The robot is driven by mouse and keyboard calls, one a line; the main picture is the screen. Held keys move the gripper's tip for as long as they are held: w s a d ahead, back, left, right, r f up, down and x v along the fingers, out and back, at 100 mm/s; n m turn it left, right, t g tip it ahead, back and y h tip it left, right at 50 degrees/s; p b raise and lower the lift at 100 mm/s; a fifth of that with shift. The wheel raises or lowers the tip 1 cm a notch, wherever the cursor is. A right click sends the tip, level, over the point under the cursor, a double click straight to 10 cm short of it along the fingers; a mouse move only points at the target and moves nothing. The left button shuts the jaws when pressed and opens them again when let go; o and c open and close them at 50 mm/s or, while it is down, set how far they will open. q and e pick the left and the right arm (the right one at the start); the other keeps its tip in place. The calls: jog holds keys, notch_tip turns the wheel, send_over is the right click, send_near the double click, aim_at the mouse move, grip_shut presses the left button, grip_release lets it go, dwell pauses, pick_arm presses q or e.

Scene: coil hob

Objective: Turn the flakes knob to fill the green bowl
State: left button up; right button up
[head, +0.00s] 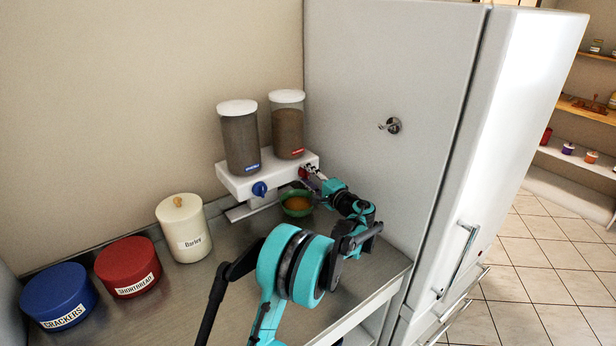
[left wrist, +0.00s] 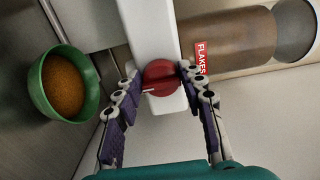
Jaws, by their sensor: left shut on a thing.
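The red flakes knob (left wrist: 160,76) sits on the white dispenser base under the jar labelled FLAKES (left wrist: 238,35). My left gripper (left wrist: 158,73) has its fingers on either side of the knob and is shut on it. In the head view my left gripper (head: 309,173) reaches the right end of the dispenser and mostly hides the knob. The green bowl (left wrist: 38,98) stands below the flakes side, with orange-brown contents in it. In the head view the green bowl (head: 286,209) is partly behind my arm. My right gripper is not in view.
A second jar (head: 241,142) with a blue knob (head: 259,189) is on the dispenser's left. A Barley canister (head: 184,230), a red Shortbread tin (head: 128,267) and a blue Crackers tin (head: 59,296) stand left on the counter. A tall fridge (head: 400,60) closes the right side.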

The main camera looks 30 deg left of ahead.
pick_arm(q)
jog(key=o, duration=1.2)
jog(key=shift+c, duration=0.2)
jog(key=v, duration=1.2)
jog(key=shift+s, duration=0.1)
jog(key=s+d+f+n+h, duration=0.15)
jog(key=s+h, duration=0.55)
jog(key=s, duration=0.7)
jog(key=s+d+f+n+h, duration=0.1)
jog(key=s+d+f+h, duration=0.2)
jog(key=s+d, duration=0.4)
jog(key=s+d+f+n+h, duration=0.2)
jog(key=s+d+f+h, duration=0.2)
jog(key=s, duration=0.8)
jog(key=d+h, duration=0.2)
jog(key=d, duration=0.1)
jog(key=shift+s+d+h, duration=0.2)
jog(key=shift+d+h, duration=0.1)
jog(key=shift+d, duration=0.1)
